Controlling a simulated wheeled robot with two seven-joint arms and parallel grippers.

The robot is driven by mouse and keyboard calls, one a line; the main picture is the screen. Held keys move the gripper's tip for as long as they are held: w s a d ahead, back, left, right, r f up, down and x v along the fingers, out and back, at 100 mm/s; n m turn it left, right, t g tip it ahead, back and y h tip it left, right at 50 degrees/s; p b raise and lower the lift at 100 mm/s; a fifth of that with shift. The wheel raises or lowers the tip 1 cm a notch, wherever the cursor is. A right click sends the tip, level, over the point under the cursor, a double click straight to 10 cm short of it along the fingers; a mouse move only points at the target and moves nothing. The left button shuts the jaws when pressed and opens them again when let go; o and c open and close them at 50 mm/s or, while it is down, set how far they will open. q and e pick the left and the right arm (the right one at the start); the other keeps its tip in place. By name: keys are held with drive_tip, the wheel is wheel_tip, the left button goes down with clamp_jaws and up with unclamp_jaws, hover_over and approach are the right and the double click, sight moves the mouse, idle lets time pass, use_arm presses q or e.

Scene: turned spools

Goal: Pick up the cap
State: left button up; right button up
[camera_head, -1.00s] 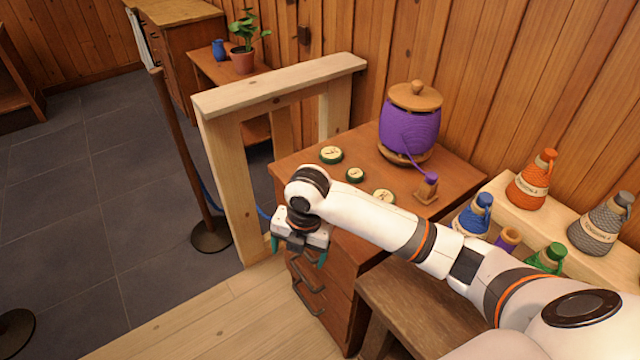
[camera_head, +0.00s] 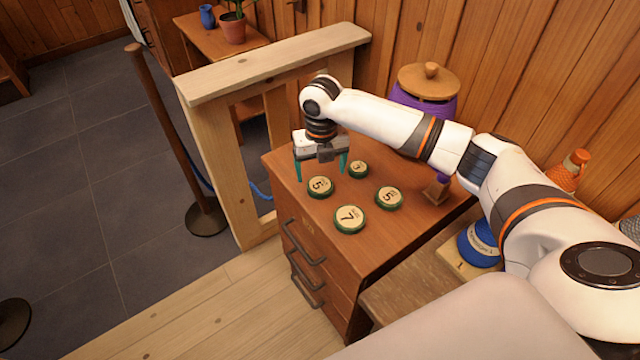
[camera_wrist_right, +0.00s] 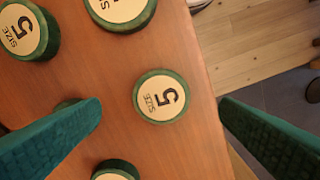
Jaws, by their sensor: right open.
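Several round, green-rimmed caps with cream, numbered tops lie flat on the brown cabinet top. In the right wrist view this cap (camera_wrist_right: 162,97) sits between the two teal fingers, apart from both. The other caps are one at the front marked 7 (camera_head: 349,219), one to the right marked 5 (camera_head: 389,197) and a smaller-looking one behind (camera_head: 358,169). My left gripper is out of view.
A purple spool with a wooden lid (camera_head: 430,80) stands at the back, partly hidden by my right arm. A small wooden stand (camera_head: 436,190) is at the right. The cabinet top (camera_head: 375,260) is bare at the front. A pale wooden frame (camera_head: 270,65) stands left.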

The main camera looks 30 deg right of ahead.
sight(320, 186)
wheel_tip(320, 186, down, 4)
drive_tip(key=shift+a+f+p, duration=0.1)
drive_tip(key=shift+f+p, duration=0.1)
drive_tip(key=shift+p, duration=0.1)
drive_tip(key=shift+f, duration=0.3)
drive_tip(key=shift+c, duration=0.3)
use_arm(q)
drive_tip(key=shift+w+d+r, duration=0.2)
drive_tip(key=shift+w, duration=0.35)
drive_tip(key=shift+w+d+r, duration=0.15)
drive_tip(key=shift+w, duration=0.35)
use_arm(e)
drive_tip(key=c, duration=1)
